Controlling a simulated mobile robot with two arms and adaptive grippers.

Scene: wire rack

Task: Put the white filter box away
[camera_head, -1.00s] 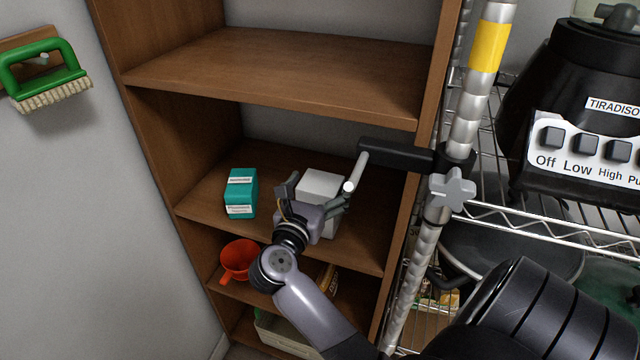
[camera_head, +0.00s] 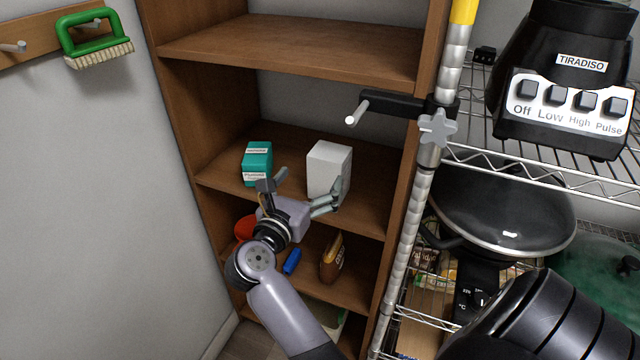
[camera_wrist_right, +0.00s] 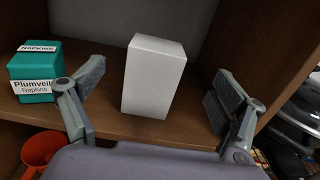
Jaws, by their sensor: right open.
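The white filter box (camera_head: 328,171) stands upright on the middle shelf (camera_head: 222,180) of the brown wooden bookcase, to the right of a teal napkin box. In the right wrist view the white box (camera_wrist_right: 153,77) stands between and beyond the two spread fingers, touching neither. My right gripper (camera_head: 297,195) is open and empty in front of the shelf, just short of the box. Its fingers (camera_wrist_right: 150,105) frame the box in the right wrist view. My left gripper is not in view.
The teal napkin box (camera_head: 257,162) is close to the gripper's left finger. An orange-red container (camera_head: 245,228), a blue item (camera_head: 291,262) and a brown package (camera_head: 332,258) are on the shelf below. A metal post with a black clamp (camera_head: 398,104) and a wire rack stand at the right.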

